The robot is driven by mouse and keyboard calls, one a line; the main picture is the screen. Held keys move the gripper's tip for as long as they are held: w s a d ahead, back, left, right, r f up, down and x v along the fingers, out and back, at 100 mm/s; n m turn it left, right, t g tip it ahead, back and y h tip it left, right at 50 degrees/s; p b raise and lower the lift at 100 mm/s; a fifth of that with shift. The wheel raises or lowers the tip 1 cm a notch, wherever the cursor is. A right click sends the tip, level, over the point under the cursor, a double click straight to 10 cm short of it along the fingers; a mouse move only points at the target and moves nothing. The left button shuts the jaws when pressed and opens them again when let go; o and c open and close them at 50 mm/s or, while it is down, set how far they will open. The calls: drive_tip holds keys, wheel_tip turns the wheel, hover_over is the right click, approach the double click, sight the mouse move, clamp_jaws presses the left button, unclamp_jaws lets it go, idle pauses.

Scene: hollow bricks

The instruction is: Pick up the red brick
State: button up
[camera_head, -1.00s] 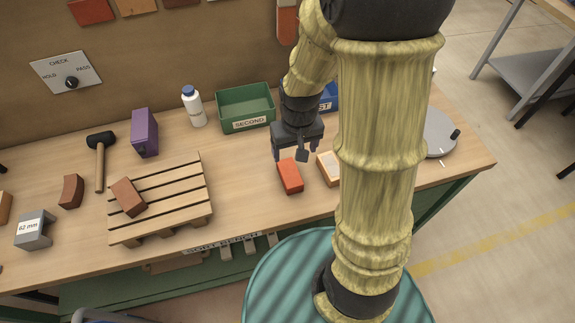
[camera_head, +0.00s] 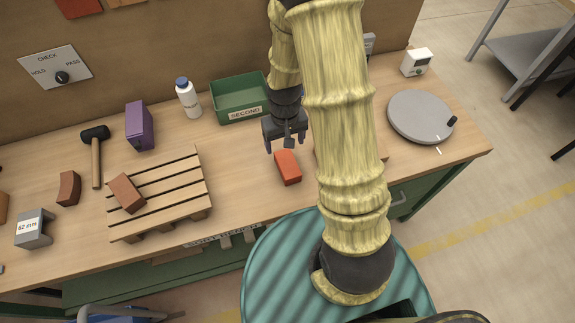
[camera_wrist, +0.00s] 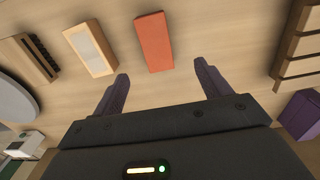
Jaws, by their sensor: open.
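The red brick (camera_head: 288,168) lies on the wooden workbench, in front of the green bin. My gripper (camera_head: 286,145) is just behind the brick's far end in the head view, with its jaws pointing down. In the wrist view the red brick (camera_wrist: 154,42) lies beyond the fingertips and roughly centred between them. My gripper (camera_wrist: 163,78) is open and empty there. I cannot tell its exact height above the bench.
A pale-faced brick (camera_wrist: 90,48) lies beside the red brick. The slatted pallet (camera_head: 190,211) holds a brown brick (camera_head: 126,193). The green bin (camera_head: 240,115), a white bottle (camera_head: 188,98) and a purple box (camera_head: 139,126) stand behind. A grey turntable (camera_head: 420,116) is at right.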

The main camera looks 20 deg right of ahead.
sight(287, 163)
wheel_tip(287, 163, down, 8)
drive_tip(key=shift+f+p, duration=0.2)
drive_tip(key=shift+p, duration=0.6)
drive_tip(key=shift+d+f+p, duration=0.25)
drive_tip(key=shift+f+p, duration=0.4)
drive_tip(key=shift+f, duration=0.15)
drive_tip(key=shift+d+f+p, duration=0.15)
drive_tip(key=shift+f+p, duration=0.4)
drive_tip(key=shift+f, duration=1.25)
drive_tip(key=c, duration=1.4)
